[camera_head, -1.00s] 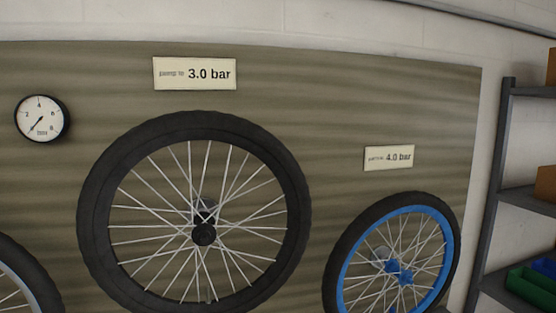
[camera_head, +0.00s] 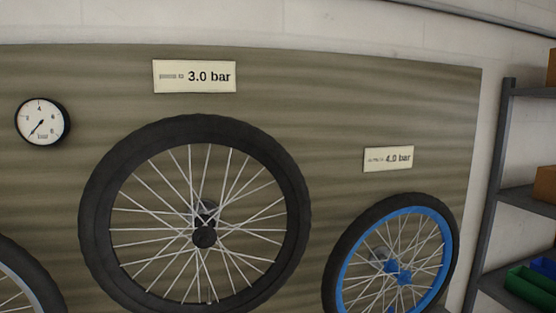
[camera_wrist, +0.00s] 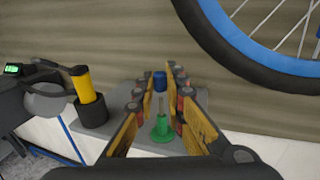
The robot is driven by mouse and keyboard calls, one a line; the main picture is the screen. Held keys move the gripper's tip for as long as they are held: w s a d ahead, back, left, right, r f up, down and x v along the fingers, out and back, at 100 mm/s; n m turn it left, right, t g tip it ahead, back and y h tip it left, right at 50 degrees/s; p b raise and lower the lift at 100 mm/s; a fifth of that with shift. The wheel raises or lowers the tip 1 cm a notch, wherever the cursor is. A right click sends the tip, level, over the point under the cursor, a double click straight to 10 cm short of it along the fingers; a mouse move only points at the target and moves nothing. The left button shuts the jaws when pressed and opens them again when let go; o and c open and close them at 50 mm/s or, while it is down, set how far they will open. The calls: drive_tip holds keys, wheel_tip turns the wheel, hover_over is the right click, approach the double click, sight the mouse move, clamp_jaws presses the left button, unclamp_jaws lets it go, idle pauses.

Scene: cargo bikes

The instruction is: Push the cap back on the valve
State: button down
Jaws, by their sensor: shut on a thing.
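My gripper (camera_wrist: 165,83) shows only in the wrist view. Its yellow-faced fingers close in on a small piece with a blue top (camera_wrist: 160,82), a thin light stem and a green round base (camera_wrist: 161,131). I cannot tell whether the blue part is the cap. The black-tyred wheel (camera_head: 92,215) under the 3.0 bar sign and the blue-rimmed wheel (camera_head: 345,262) under the 4.0 bar sign hang on the board in the head view. The blue-rimmed wheel edge (camera_wrist: 255,55) is also at the upper right of the wrist view. I cannot make out a valve clearly.
A grey ledge (camera_wrist: 118,100) lies below my gripper, with a yellow cylinder (camera_wrist: 82,84) in a dark cup at left. A round gauge (camera_head: 42,121) hangs on the board. A shelf rack (camera_head: 496,170) with bins stands at right.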

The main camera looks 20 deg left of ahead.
drive_tip(key=shift+d, duration=0.1)
idle(0.3)
drive_tip(key=p+v, duration=0.1)
drive_tip(key=v, duration=1.1)
drive_tip(key=shift+p, duration=0.4)
drive_tip(key=shift+r, duration=0.15)
